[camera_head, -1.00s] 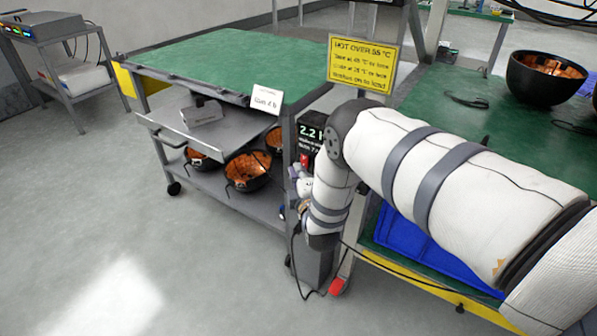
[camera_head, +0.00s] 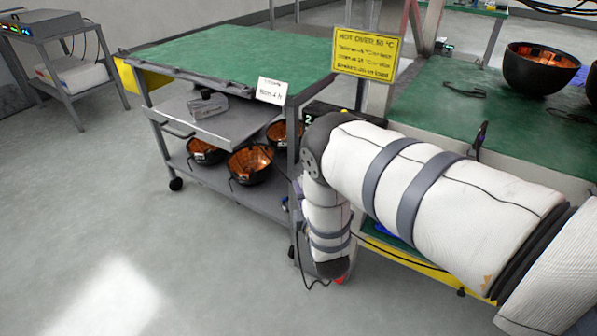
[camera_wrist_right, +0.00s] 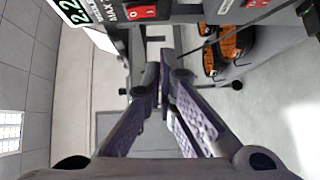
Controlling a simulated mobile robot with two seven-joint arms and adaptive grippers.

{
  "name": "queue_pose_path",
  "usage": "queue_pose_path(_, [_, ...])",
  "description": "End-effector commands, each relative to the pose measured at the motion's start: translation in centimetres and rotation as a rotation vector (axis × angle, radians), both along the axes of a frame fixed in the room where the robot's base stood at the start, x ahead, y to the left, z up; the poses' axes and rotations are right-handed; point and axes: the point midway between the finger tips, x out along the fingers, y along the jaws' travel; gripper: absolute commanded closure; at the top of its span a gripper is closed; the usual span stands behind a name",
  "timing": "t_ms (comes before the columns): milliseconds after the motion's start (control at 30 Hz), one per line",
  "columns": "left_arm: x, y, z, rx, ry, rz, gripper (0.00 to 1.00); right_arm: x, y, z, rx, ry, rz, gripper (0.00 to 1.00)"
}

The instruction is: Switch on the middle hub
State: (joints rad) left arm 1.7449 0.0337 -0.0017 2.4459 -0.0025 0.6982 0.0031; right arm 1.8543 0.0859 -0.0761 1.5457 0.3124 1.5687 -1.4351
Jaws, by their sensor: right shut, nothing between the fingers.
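A black box with a green-digit display (camera_head: 308,117) shows at the trolley's right corner in the head view, mostly hidden by my right arm. In the right wrist view, the lit display (camera_wrist_right: 75,10) is at the top left, with a red rocker switch (camera_wrist_right: 141,12) beside it. A second red switch (camera_wrist_right: 256,3) is at the top edge. I cannot tell which unit is the middle hub or which way the switches are set. My right gripper (camera_wrist_right: 163,82) is shut and empty, below the first switch in that picture and apart from it. My left gripper is not in view.
A green-topped trolley (camera_head: 225,55) has black bowls (camera_head: 250,163) on its lower shelf and a pulled-out grey tray (camera_head: 215,125). A yellow warning sign (camera_head: 366,53) stands behind my arm. A green bench (camera_head: 530,130) is at the right.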

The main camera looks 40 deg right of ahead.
Motion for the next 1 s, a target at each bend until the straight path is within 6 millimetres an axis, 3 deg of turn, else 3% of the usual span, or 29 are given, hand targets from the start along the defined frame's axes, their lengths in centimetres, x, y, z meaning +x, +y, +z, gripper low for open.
queue_pose_path(100, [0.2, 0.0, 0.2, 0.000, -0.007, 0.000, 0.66, -2.1, 1.0, -0.2, 0.000, 0.003, 0.002, 1.00])
queue_pose_path(300, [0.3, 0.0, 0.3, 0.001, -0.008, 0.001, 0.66, -3.8, 1.7, -0.4, 0.001, 0.002, 0.001, 1.00])
queue_pose_path(833, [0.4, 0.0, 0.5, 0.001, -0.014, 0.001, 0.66, -4.6, 1.9, -1.1, 0.049, 0.031, 0.002, 1.00])
queue_pose_path(933, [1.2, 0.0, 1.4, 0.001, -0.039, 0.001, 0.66, -8.4, 3.1, -4.6, 0.295, 0.192, -0.018, 1.00])
queue_pose_path(1000, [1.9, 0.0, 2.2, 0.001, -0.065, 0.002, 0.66, -13.6, 4.6, -7.6, 0.549, 0.363, -0.093, 1.00])
